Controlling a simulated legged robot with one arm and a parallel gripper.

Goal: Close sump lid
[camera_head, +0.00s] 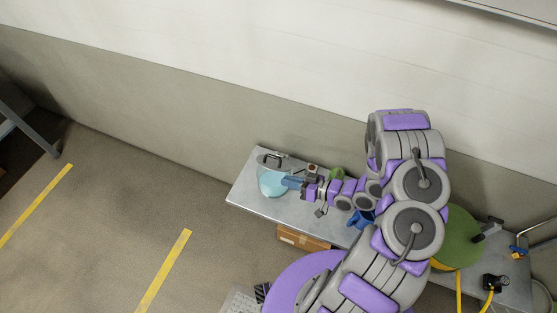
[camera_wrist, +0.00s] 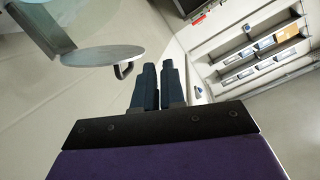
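The sump looks like a clear round vessel with light blue contents (camera_head: 271,184) near the left end of the metal table. A round grey disc (camera_wrist: 103,55), which looks like the lid, shows at the upper left of the wrist view. It has a small dark hooked handle (camera_wrist: 123,70) at its right edge and a flat grey bracket (camera_wrist: 42,28) on its left. My gripper (camera_head: 288,183) is beside the vessel's right side in the head view. In the wrist view its dark fingers (camera_wrist: 159,72) are close together with nothing seen between them, apart from the disc and handle. Lid contact with the vessel is unclear.
The grey metal table (camera_head: 243,194) runs along the wall. A large green round thing (camera_head: 459,238) and a black device with yellow cables (camera_head: 494,283) are at the right. A cardboard box (camera_head: 302,239) is below the table. Open floor lies to the left.

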